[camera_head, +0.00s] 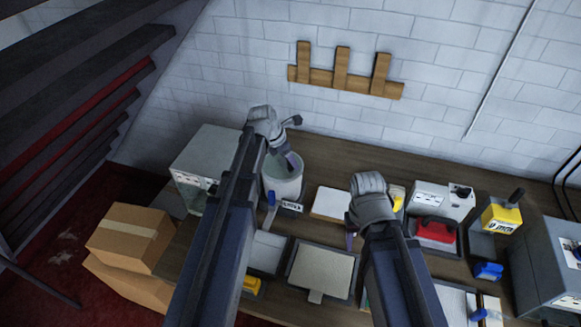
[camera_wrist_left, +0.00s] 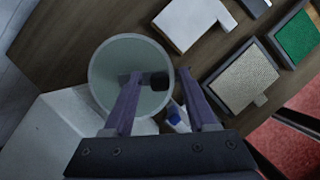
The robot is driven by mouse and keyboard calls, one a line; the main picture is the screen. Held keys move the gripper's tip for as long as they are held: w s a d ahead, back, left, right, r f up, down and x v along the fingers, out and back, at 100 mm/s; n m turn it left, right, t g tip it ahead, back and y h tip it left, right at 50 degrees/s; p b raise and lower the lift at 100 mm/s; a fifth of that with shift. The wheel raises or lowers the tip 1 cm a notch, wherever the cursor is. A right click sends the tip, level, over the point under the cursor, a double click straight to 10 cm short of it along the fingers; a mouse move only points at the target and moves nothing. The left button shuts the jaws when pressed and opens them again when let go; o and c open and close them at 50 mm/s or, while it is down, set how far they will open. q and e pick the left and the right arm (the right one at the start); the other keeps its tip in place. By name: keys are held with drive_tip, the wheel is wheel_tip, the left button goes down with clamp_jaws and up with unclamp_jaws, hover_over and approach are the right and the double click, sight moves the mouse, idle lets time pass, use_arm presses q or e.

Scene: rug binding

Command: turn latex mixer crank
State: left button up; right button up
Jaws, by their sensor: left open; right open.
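The latex mixer (camera_head: 284,187) is a pale round tub with a grey-green inside, standing on the bench; it also shows in the left wrist view (camera_wrist_left: 101,77). In that view a dark crank knob (camera_wrist_left: 159,81) shows over the tub, between the fingers. My left gripper (camera_head: 288,163) is open above the tub; the left wrist view shows its two purple fingers (camera_wrist_left: 160,77) apart on either side of the knob. I cannot tell whether they touch it. My right gripper (camera_head: 350,238) is open and empty over the bench, right of the mixer.
A grey-white box (camera_head: 207,150) stands left of the mixer. A textured sample board (camera_head: 323,270) lies in front. A red-handled item (camera_head: 435,230) and a yellow container (camera_head: 501,215) stand at the right. Cardboard boxes (camera_head: 130,235) sit on the floor at left.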

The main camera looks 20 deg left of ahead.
use_arm(q)
drive_tip(key=shift+w+d+f, duration=0.1)
drive_tip(key=shift+w+f, duration=0.05)
drive_tip(key=shift+f, duration=0.3)
drive_tip(key=shift+c, duration=0.4)
clamp_jaws()
